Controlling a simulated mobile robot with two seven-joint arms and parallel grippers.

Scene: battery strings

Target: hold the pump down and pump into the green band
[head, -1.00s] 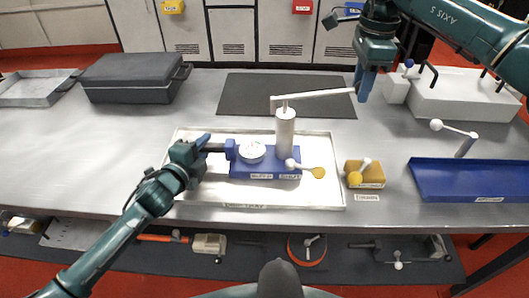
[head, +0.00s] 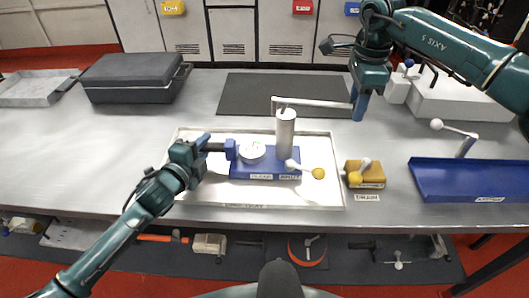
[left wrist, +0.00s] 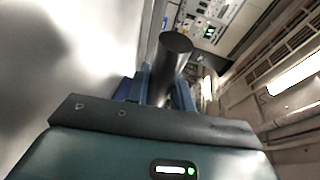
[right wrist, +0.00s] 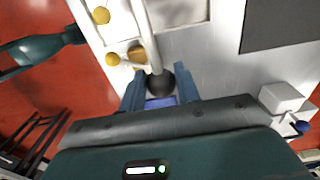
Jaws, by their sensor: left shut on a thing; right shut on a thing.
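The pump has a blue base (head: 265,170) with an upright grey cylinder (head: 285,135) and a pale lever (head: 315,102) reaching right, tilted slightly down. A round white gauge (head: 252,150) with a small green mark sits on the base; its needle is too small to read. My left gripper (head: 205,148) is shut on a dark bar (head: 216,147) at the base's left; its round dark end (left wrist: 175,45) shows between the fingers in the left wrist view. My right gripper (head: 359,106) is shut on the lever's end, a black knob (right wrist: 160,83) in the right wrist view.
The pump stands in a pale tray (head: 325,195). A yellow valve block (head: 365,175) and a blue tray (head: 470,182) are to the right. A dark case (head: 135,78) is back left, a dark mat (head: 285,95) behind the pump, and a white block (head: 460,95) back right.

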